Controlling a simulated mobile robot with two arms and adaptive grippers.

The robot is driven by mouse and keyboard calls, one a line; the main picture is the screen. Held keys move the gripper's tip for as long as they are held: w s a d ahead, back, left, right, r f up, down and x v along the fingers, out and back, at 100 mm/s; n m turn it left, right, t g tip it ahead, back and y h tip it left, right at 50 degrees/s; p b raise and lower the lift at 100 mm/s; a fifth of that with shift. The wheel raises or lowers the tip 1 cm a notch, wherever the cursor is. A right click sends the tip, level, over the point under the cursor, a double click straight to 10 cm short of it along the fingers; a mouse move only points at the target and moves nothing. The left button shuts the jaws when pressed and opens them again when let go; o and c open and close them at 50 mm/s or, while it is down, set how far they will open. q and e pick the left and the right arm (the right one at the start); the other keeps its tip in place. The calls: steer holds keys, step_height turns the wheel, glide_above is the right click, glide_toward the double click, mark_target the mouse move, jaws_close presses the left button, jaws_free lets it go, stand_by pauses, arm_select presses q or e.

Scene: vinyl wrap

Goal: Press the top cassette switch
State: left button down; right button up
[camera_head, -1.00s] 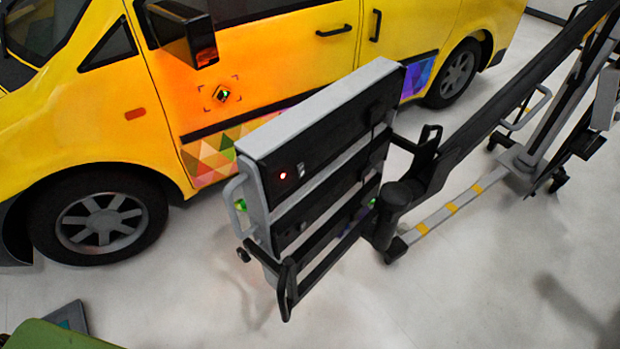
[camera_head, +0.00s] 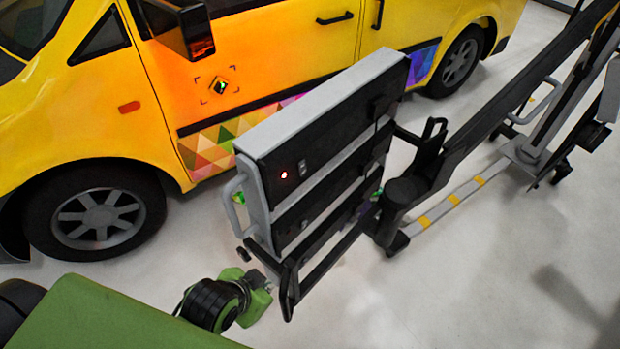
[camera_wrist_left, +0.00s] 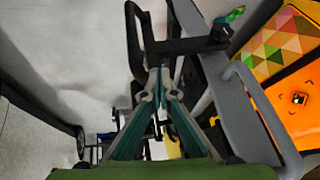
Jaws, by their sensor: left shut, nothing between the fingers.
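The top cassette (camera_head: 322,118) is a grey-edged box with a black front face on the tilted frame. Its face carries a glowing red light (camera_head: 284,175) and, just right of it, a small light-coloured switch (camera_head: 302,168). My left gripper (camera_head: 268,265) is low at the frame's front left, well below the switch, beside the black lower handle, which partly hides it. In the left wrist view its two fingertips (camera_wrist_left: 157,84) meet, shut and empty, close to black frame parts; I cannot tell whether they touch. The switch is not discernible there. My right gripper is not shown.
A black handle (camera_head: 287,286) projects at the frame's lower front. A grey side handle (camera_head: 232,206) is on its left. The yellow van (camera_head: 150,70) stands behind. A black boom (camera_head: 500,105) joins the frame at right. Floor in front (camera_head: 400,310) is clear.

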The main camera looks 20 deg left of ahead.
mark_target(302, 168)
arm_select(q)
steer(key=w+d+r+m+t+h, duration=0.2)
steer(key=w+d+r+m+t, duration=0.1)
steer(key=w+r+m+t, duration=0.8)
steer(key=w+m, duration=0.1)
steer(key=m, duration=0.1)
steer(key=shift+w+d+m+t+h, duration=0.2)
steer(key=shift+w+m+t+h, duration=0.1)
steer(key=shift+w+m, duration=0.1)
steer(key=w+p, duration=0.1)
steer(key=w, duration=0.2)
steer(key=w+a+p, duration=0.1)
steer(key=w, duration=0.3)
steer(key=w+a+f+p, duration=0.1)
steer(key=w, duration=0.3)
steer(key=shift+w+p, duration=0.2)
steer(key=shift+p, duration=0.15)
